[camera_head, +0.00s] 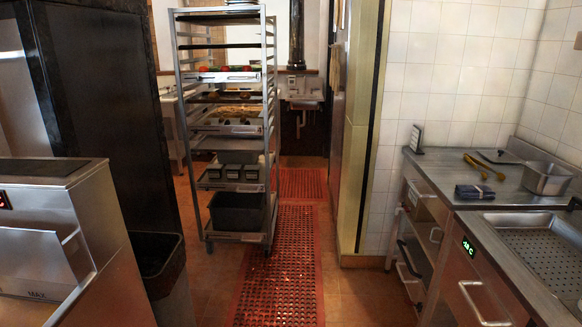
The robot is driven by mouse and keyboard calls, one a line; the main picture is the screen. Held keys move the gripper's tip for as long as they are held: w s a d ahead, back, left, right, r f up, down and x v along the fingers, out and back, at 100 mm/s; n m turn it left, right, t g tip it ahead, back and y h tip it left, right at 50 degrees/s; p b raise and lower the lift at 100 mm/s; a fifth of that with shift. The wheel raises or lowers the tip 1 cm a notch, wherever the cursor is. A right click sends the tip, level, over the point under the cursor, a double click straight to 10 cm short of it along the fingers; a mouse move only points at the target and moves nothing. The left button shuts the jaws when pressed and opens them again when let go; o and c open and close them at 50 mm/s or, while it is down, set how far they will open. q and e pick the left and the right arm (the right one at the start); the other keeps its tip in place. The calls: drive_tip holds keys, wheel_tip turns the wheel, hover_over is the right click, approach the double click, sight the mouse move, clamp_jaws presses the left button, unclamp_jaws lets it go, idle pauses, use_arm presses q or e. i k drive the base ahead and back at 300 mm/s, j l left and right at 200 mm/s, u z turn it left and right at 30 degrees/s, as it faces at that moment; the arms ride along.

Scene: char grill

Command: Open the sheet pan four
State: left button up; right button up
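A tall metal rack (271,98) on wheels stands in the middle left, holding several sheet pans one above another. A pan with red and green food (228,75) sits in the upper half. Below it are a dark pan (228,99) and a pan with a light front edge (228,130). A lower shelf holds small grey containers (233,172), and a dark bin (238,211) stands at the bottom. I cannot tell which pan is number four. Neither of my grippers is in view.
A red perforated floor mat (277,275) runs along the open aisle to the rack. A steel counter (455,172) with yellow-handled tongs (476,166) and a metal pan (546,178) stands right. A steel appliance (50,235) and a dark trash bin (156,256) stand left.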

sight(235, 119)
drive_tip(key=i+l+u, duration=0.1)
drive_tip(key=i, duration=1.7)
